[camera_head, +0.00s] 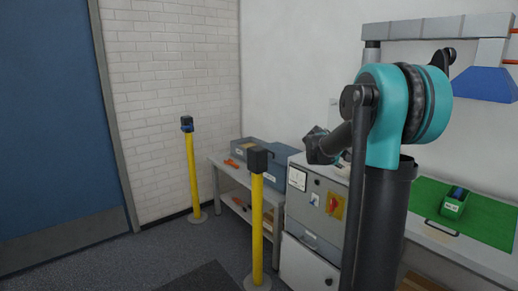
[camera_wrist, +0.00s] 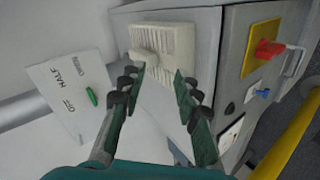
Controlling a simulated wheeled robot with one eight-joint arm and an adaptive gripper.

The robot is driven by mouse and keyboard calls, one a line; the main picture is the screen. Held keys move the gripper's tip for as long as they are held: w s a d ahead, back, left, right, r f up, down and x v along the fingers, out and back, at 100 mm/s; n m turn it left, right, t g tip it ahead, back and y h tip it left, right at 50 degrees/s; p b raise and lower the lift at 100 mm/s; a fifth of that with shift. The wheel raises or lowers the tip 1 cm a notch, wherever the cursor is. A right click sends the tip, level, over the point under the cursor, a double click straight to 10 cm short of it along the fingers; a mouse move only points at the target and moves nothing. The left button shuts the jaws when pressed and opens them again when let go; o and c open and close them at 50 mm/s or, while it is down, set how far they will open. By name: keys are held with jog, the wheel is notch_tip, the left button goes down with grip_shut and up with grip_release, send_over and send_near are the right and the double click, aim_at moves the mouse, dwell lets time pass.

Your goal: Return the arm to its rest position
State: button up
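My arm (camera_head: 385,165) stands at the right of the head view, with a teal joint at the top and a dark column below. Its outer links reach away towards the grey cabinet (camera_head: 311,215). My gripper (camera_wrist: 160,80) shows in the wrist view with its two fingers spread apart. It is open, and nothing is between the fingertips. Beyond the fingers is the cabinet with a pale vented block (camera_wrist: 163,42). The gap between the fingers and the cabinet is hard to judge. The gripper's fingers cannot be made out in the head view.
The cabinet carries a red switch on a yellow plate (camera_head: 335,205). Yellow posts (camera_head: 257,225) and (camera_head: 193,175) stand left of it. A white sign (camera_wrist: 68,88) shows in the wrist view. The left floor is open.

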jog(key=s+a+f+m+g+y, duration=0.1)
jog(key=s+a+f+y, duration=0.2)
jog(key=s, duration=0.9)
jog(key=s+a+f+m+g+y, duration=0.1)
jog(key=s+a+f+y, duration=0.2)
jog(key=s+a+f, duration=0.5)
jog(key=s+a+f+m+g+y, duration=0.1)
jog(key=s+a+f, duration=0.5)
jog(key=s, duration=1.1)
notch_tip(320, 180, down, 5)
jog(key=shift+r+m+y, duration=0.2)
jog(key=shift+m+y, duration=0.3)
jog(key=shift+y, duration=0.4)
